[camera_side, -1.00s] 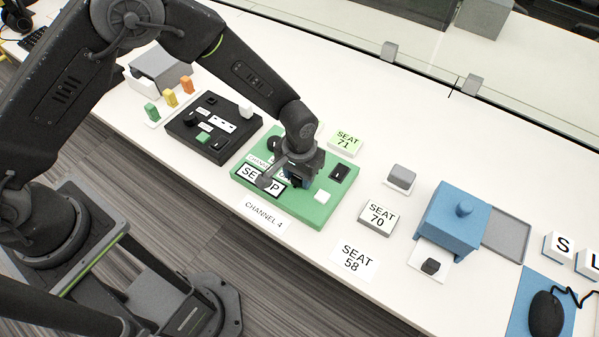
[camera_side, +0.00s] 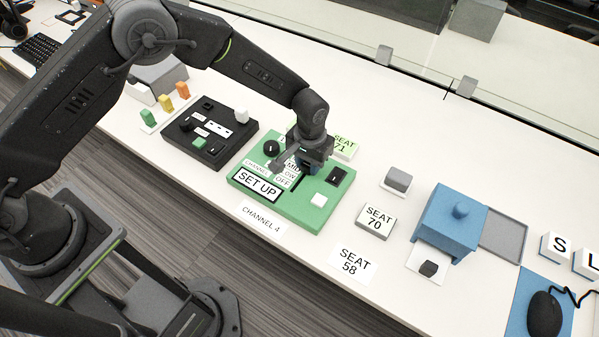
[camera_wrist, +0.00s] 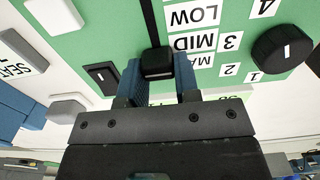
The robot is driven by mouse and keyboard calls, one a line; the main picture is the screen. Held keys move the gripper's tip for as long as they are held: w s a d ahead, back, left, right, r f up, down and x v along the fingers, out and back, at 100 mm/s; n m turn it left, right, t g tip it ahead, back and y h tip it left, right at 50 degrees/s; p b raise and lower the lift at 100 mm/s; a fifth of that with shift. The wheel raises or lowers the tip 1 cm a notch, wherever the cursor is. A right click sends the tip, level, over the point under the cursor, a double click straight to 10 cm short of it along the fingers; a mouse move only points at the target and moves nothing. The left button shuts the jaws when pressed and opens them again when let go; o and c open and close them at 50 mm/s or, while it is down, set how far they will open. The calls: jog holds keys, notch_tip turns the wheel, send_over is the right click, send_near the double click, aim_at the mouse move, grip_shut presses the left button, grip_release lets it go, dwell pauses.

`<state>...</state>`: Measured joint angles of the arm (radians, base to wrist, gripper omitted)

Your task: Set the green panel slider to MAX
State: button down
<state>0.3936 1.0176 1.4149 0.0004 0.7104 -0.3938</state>
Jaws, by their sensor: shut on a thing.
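The green panel (camera_side: 292,206) lies on the white table and has a slider in a dark slot (camera_wrist: 149,22). My gripper (camera_wrist: 158,78) has its blue fingers shut on the slider's black knob (camera_wrist: 157,62). In the wrist view the knob is level with the MAX label (camera_wrist: 203,60), which is partly covered by a finger. The MID label (camera_wrist: 193,42) and LOW label (camera_wrist: 194,16) lie beside the bare slot. In the side view my gripper (camera_side: 308,168) is over the panel's far half and hides the knob.
The panel also carries a round black dial (camera_side: 271,147), a black rocker switch (camera_side: 337,176) and a white button (camera_side: 319,200). A black panel (camera_side: 181,147) stands to the left. A SEAT 70 block (camera_side: 377,218) and a blue box (camera_side: 450,222) stand to the right.

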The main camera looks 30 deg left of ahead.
jog(key=shift+w, duration=1.15)
jog(key=c, duration=0.8)
grip_release()
jog(key=shift+c, duration=0.2)
notch_tip(320, 180, up, 14)
jog(key=shift+f, duration=0.1)
